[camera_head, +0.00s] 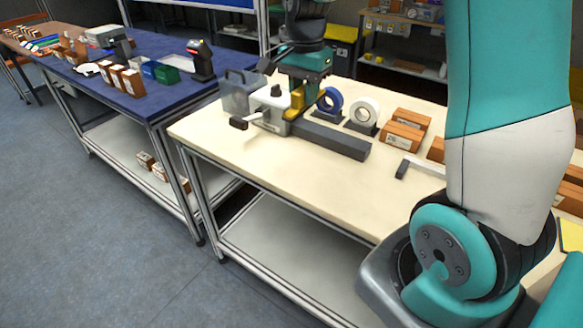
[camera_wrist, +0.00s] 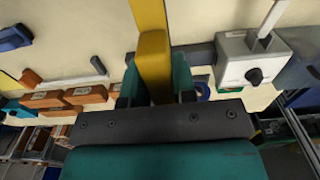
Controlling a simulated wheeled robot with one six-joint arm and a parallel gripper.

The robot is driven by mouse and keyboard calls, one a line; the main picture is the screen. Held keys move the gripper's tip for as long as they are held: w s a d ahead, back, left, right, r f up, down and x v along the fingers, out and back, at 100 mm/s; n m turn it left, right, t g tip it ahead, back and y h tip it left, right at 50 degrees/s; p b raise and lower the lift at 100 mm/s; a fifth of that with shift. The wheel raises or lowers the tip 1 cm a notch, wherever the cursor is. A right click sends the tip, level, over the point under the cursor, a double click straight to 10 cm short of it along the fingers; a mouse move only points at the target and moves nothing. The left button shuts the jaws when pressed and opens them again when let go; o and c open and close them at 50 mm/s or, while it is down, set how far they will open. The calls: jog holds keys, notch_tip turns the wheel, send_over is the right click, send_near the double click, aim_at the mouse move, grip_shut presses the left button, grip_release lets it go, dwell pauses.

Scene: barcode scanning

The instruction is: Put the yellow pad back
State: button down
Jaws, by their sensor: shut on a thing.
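The yellow pad (camera_wrist: 153,55) is a long yellow block between the two teal fingers of my gripper (camera_wrist: 155,82) in the wrist view. It runs away from the fingers to the top edge of that picture. In the head view my gripper (camera_head: 303,92) is over the cream table, beside a grey device with a lever (camera_head: 270,122). A piece of the yellow pad (camera_head: 297,101) shows under it. The gripper is shut on the pad. I cannot tell whether the pad's far end touches the device or its dark bar (camera_head: 335,139).
On the cream table (camera_head: 300,185), a blue tape roll (camera_head: 331,98), a white tape roll (camera_head: 365,108) and brown boxes (camera_head: 403,135) stand right of the device. A grey clear bin (camera_head: 238,92) stands left. The table's front is clear. A blue table (camera_head: 170,100) stands left.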

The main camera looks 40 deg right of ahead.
aim_at(301, 173)
jog(key=shift+d+f, duration=0.15)
jog(key=shift+f, duration=0.2)
notch_tip(301, 173, down, 19)
jog(key=shift+r+p, duration=0.15)
jog(key=shift+p, duration=0.65)
jog(key=c, duration=0.9)
grip_release()
